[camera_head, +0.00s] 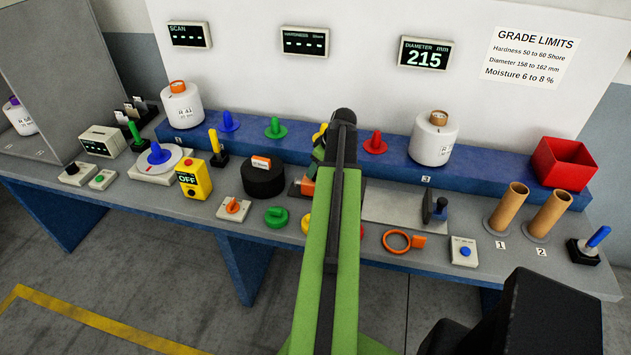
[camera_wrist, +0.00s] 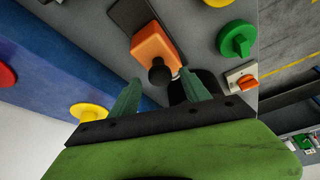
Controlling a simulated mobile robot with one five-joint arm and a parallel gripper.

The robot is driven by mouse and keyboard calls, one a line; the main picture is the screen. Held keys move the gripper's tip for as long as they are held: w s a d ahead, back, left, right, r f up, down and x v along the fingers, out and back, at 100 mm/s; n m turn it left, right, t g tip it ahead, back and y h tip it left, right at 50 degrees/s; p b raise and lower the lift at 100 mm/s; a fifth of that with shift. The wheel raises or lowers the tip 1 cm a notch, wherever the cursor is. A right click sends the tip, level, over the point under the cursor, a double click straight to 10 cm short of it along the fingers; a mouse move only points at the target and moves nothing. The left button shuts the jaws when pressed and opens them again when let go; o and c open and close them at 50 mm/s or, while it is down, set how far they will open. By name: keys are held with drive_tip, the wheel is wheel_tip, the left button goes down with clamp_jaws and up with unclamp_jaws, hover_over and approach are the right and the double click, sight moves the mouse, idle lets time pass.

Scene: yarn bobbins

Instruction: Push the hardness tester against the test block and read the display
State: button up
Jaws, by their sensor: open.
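An orange block with a black round nub, seemingly the hardness tester (camera_wrist: 156,45), sits on a dark strip in the wrist view. In the head view, part of the orange block (camera_head: 303,187) shows left of my arm. A black cylinder (camera_head: 264,183) with an orange-and-white piece on top stands left of it, perhaps the test block. Its dark side (camera_wrist: 190,88) is partly behind a finger in the wrist view. My gripper (camera_wrist: 160,79) is open, fingertips either side of the nub; contact is unclear. The hardness display (camera_head: 305,42) shows only dashes.
A blue shelf (camera_head: 290,147) with coloured pegs runs behind. A green knob (camera_head: 276,217) and an orange switch (camera_head: 233,208) lie in front of the cylinder. A yellow box (camera_head: 194,180) reading OFF stands to its left. A grey plate (camera_head: 390,205) lies right of my arm.

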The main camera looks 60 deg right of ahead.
drive_tip(key=shift+w+f, duration=0.25)
drive_tip(key=shift+f, duration=0.35)
drive_tip(key=shift+r, duration=0.1)
